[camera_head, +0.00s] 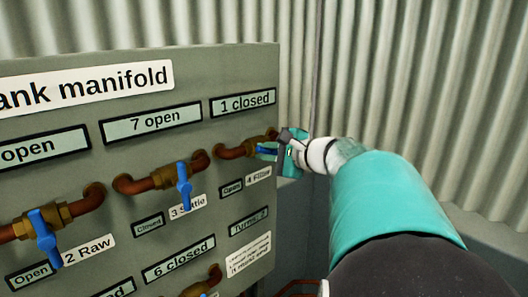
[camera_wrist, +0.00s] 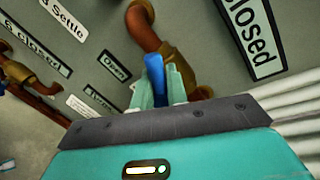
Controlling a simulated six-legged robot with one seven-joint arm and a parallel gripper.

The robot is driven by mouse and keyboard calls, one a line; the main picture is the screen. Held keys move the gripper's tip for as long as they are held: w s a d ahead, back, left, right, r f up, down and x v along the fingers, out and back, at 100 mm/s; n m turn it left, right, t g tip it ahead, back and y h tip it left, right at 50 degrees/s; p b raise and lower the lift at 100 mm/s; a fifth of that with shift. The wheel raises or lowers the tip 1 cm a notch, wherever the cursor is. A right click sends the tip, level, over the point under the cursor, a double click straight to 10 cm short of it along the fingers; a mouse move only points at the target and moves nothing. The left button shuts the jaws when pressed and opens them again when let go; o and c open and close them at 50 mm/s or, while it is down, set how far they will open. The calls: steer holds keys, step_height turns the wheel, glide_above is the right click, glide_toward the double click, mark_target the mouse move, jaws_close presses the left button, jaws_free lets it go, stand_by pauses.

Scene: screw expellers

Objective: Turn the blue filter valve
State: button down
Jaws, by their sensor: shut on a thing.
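The blue filter valve handle (camera_head: 267,151) sits on a brass body with copper pipe at the upper right of the panel, above the label "4 Filter" (camera_head: 259,176). The handle lies roughly level, pointing right. My gripper (camera_head: 278,150) is at the handle from the right. In the wrist view the blue handle (camera_wrist: 154,75) stands between the pale green fingers of my gripper (camera_wrist: 158,88), which are shut on it. The brass body (camera_wrist: 181,64) is partly hidden behind the fingers. A plate above reads "1 closed" (camera_head: 243,103).
The grey panel "Tank manifold" (camera_head: 120,165) carries other blue handles, "3 Settle" (camera_head: 184,186) and "2 Raw" (camera_head: 44,238), both hanging down. Corrugated wall (camera_head: 430,100) stands behind and right of the panel. My arm fills the lower right.

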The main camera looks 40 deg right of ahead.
steer(key=c, duration=1.5)
jaws_free()
steer(key=shift+o, duration=0.2)
steer(key=shift+s, duration=0.1)
steer(key=v, duration=1.3)
steer(key=shift+s, duration=0.3)
steer(key=shift+r, duration=0.1)
steer(key=s, duration=0.8)
steer(key=shift+d, duration=0.15)
